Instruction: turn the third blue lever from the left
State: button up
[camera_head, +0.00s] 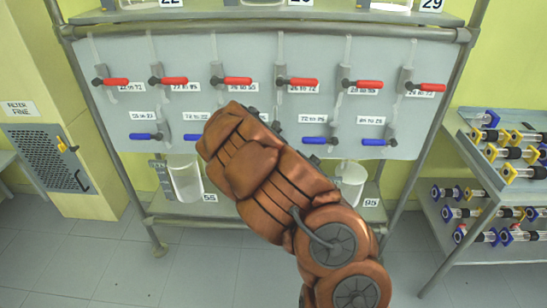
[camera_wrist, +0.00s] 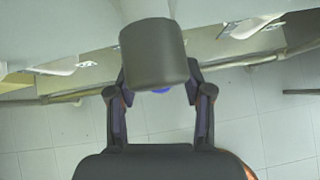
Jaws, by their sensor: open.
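Blue levers run in a lower row on the grey panel (camera_head: 110,60). The first (camera_head: 146,137) and second (camera_head: 193,137) from the left show in the head view, and two more (camera_head: 317,141) (camera_head: 375,142) show at right; all lie horizontal. The third place is hidden behind my brown arm. My gripper is hidden there too. In the wrist view my gripper (camera_wrist: 158,78) is open, a finger on each side of a dark grey cylinder (camera_wrist: 153,50). A bit of blue (camera_wrist: 162,91) shows just below the cylinder, between the fingers. Contact cannot be told.
Several red levers (camera_head: 237,80) form a row above the blue ones. Beakers (camera_head: 185,178) (camera_head: 350,182) stand on the low shelf below the panel. A yellow cabinet (camera_head: 75,160) is at left and a rack of blue and yellow parts (camera_head: 480,205) at right. Tiled floor lies in front.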

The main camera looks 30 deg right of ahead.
jog(key=v, duration=1.2)
dwell(0.3)
dwell(0.8)
